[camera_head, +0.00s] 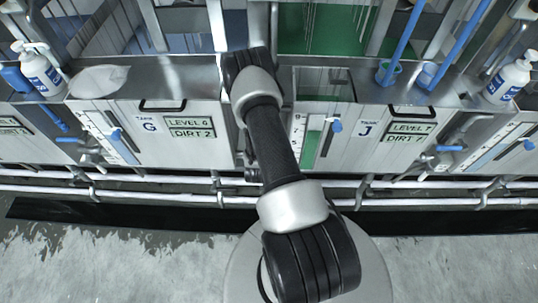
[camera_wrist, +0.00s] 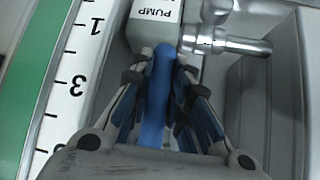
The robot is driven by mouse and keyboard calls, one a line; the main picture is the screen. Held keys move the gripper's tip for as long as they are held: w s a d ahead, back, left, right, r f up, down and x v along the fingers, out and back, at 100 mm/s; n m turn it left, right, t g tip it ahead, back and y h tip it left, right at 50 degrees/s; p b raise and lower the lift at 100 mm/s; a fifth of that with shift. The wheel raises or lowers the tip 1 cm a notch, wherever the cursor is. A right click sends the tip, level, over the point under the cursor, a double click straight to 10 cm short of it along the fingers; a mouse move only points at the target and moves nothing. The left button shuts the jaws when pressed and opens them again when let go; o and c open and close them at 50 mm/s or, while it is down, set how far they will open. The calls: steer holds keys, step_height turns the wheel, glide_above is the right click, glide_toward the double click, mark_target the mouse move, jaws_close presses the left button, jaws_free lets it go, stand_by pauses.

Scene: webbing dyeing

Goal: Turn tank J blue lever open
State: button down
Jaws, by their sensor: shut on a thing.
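In the wrist view, my gripper (camera_wrist: 163,62) is shut on a blue lever (camera_wrist: 157,100), with one finger on each side of it. The lever runs up and down in this picture, below a metal valve fitting (camera_wrist: 215,42). In the head view, the front of tank J (camera_head: 366,146) stands right of my arm, with a "J" label and a "LEVEL 7, DIRT 1" sign (camera_head: 409,133). Its green level gauge (camera_head: 310,143) is partly visible beside my arm. My arm hides the gripper and the held lever in the head view.
The scale with its green strip (camera_wrist: 38,75) and an upside-down "PUMP" label (camera_wrist: 155,13) are close to my gripper. Tank G (camera_head: 150,128) is at left. Pipes (camera_head: 420,184) run along the tanks' base. Bottles (camera_head: 507,80) stand on the ledge.

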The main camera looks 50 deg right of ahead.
stand_by(0.4)
steer(key=c, duration=1.5)
jaws_free()
steer(key=v, duration=1.2)
